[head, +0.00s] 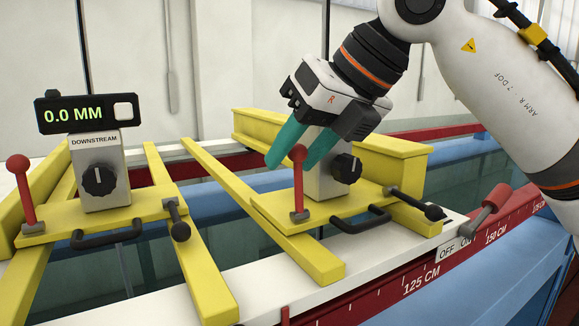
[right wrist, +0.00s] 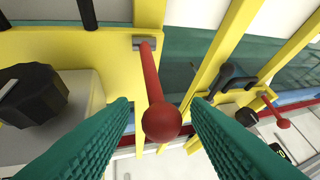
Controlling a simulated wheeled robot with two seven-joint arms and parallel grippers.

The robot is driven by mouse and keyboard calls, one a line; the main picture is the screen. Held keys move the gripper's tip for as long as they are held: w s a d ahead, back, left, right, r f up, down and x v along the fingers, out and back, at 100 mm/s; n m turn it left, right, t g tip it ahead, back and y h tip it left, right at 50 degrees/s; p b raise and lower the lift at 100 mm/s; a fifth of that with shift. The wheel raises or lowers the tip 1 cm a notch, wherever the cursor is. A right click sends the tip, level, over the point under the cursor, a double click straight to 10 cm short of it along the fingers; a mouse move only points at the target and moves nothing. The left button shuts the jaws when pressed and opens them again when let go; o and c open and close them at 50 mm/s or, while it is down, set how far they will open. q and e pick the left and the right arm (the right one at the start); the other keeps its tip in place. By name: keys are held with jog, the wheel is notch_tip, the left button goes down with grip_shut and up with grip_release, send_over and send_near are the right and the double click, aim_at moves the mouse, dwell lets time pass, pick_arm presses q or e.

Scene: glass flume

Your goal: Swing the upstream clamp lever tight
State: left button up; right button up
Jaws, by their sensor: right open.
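The upstream clamp lever (head: 299,185) is a red rod with a round red knob, standing nearly upright on the yellow right-hand carriage (head: 335,204). In the right wrist view the lever (right wrist: 152,75) rises from a grey pivot, its knob toward the camera. My right gripper (head: 292,158) comes down from above with teal fingers spread. In the right wrist view the open fingers (right wrist: 162,106) lie on either side of the knob, with gaps showing. The gripper hides the top of the right-hand carriage's post. My left gripper is not in view.
The DOWNSTREAM carriage (head: 98,175) at left has its own red lever (head: 24,195) and a display (head: 86,113) reading 0.0 MM. A black knob (head: 346,169) and black handle (head: 362,222) sit near the right-hand lever. A red OFF/ON handle (head: 490,206) stands at right.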

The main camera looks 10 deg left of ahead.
jog(key=b+v, duration=0.1)
jog(key=v, duration=0.8)
jog(key=shift+d+r+b, duration=0.2)
jog(key=shift+b, duration=0.15)
